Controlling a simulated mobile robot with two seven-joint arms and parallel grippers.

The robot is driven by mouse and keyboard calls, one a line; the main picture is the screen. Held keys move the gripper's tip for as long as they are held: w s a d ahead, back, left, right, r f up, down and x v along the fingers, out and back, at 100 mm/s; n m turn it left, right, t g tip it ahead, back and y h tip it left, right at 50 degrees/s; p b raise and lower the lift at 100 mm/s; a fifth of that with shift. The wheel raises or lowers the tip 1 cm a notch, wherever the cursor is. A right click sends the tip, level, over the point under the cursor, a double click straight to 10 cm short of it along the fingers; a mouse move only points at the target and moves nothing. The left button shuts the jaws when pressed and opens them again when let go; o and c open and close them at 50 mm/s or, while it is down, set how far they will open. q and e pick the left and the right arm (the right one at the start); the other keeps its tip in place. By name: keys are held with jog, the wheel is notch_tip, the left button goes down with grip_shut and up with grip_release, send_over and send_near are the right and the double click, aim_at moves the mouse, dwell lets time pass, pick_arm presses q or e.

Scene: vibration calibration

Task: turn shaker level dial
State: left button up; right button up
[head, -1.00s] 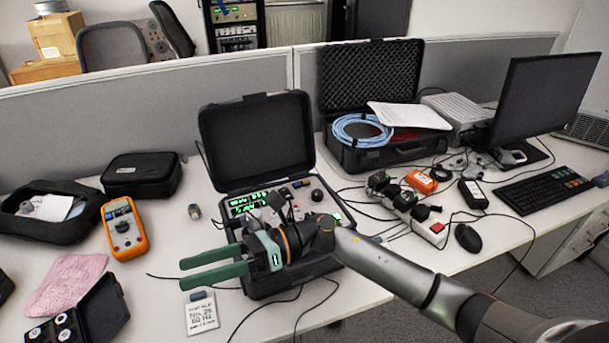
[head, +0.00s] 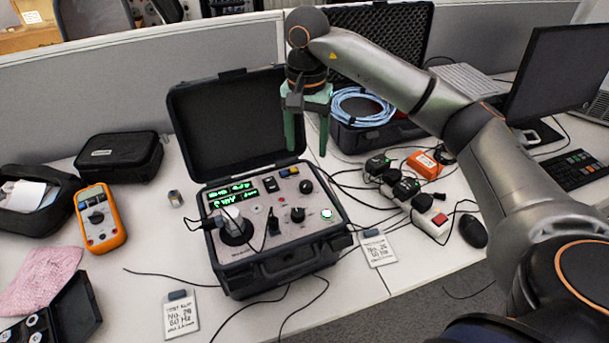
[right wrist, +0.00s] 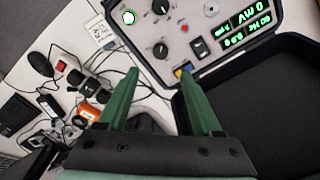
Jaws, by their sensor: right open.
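The shaker unit (head: 268,262) sits in an open black case with its lid (head: 232,125) raised. Its panel has a back black dial (head: 306,187), a front black dial (head: 298,214), a lit green button (head: 327,214) and green displays (head: 232,191). I cannot read which dial is the level one. My right gripper (head: 306,152) is open and empty, fingers pointing down, above and behind the panel's right side, apart from the dials. In the right wrist view, the open fingers (right wrist: 158,75) point toward the back dial (right wrist: 161,49); the front dial (right wrist: 163,7) is farther off. My left gripper is not in view.
Note cards lie left (head: 182,315) and right (head: 378,250) of the case. A power strip (head: 430,222) with plugs and cables is to the right. An orange multimeter (head: 100,218) lies left. The second open case (head: 372,140) stands behind my right arm.

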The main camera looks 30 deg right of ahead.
aim_at(306, 183)
notch_tip(306, 183, down, 11)
jog(key=shift+r+p, duration=0.2)
jog(key=shift+p, duration=0.2)
grip_shut()
dwell(0.4)
